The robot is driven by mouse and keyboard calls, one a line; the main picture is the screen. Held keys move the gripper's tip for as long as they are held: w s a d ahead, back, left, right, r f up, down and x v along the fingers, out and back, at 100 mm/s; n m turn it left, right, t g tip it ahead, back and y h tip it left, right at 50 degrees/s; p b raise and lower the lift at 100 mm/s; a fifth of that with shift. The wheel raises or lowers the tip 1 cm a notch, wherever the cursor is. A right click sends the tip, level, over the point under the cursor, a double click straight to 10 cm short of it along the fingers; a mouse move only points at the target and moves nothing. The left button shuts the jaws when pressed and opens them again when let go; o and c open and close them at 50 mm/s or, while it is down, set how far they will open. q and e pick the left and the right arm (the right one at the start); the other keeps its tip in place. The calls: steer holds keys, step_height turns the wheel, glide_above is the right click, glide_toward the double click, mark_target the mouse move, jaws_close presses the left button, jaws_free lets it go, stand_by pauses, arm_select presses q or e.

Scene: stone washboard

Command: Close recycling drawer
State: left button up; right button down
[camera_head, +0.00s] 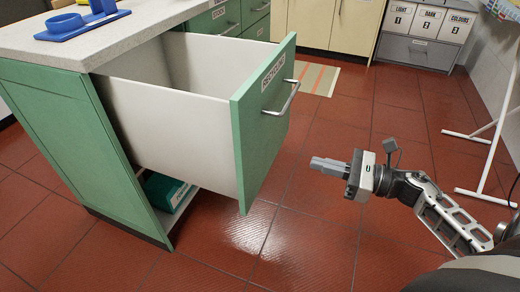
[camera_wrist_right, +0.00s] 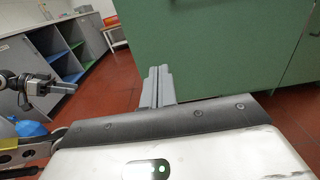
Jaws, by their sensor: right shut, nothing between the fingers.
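The recycling drawer is pulled far out of the green cabinet in the head view. Its white bin (camera_head: 180,135) is exposed, and its green front (camera_head: 258,145) bears a label and a metal bar handle (camera_head: 284,99). My right gripper (camera_head: 322,164) is shut and empty, to the right of the drawer front and apart from it, lower in the picture than the handle. In the right wrist view its shut fingers (camera_wrist_right: 158,85) point towards a green panel (camera_wrist_right: 220,50). My left gripper (camera_wrist_right: 66,87) shows small at the left of that view; its jaws are unclear.
A pale worktop (camera_head: 110,38) with a blue object (camera_head: 82,22) covers the cabinet. A teal box (camera_head: 167,190) lies on a low shelf under the drawer. A white rack (camera_head: 490,138) stands at the right. The red tiled floor (camera_head: 330,225) is clear around the right gripper.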

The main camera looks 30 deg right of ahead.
mark_target(255, 147)
steer(key=x, duration=1.3)
steer(key=shift+r, duration=0.1)
steer(key=shift+a, duration=0.1)
